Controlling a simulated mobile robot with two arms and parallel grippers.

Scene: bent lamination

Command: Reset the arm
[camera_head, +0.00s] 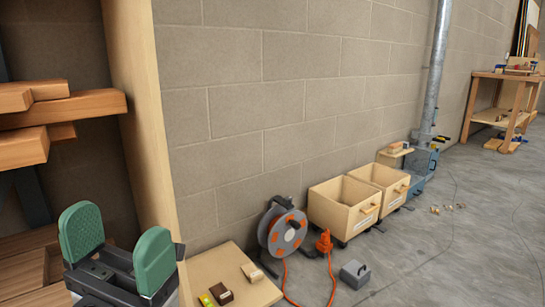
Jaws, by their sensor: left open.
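My left gripper (117,248) is at the lower left of the head view. Its two green padded fingers stand upright and apart, with nothing between them. It is beside the wooden shelf post and left of a low wooden surface (236,265) that carries a few small blocks. The rest of my left arm is mostly out of the picture. My right gripper does not show.
Stacked timber (65,108) lies at the left. A workbench (502,105) is far right. Open concrete floor lies at right.

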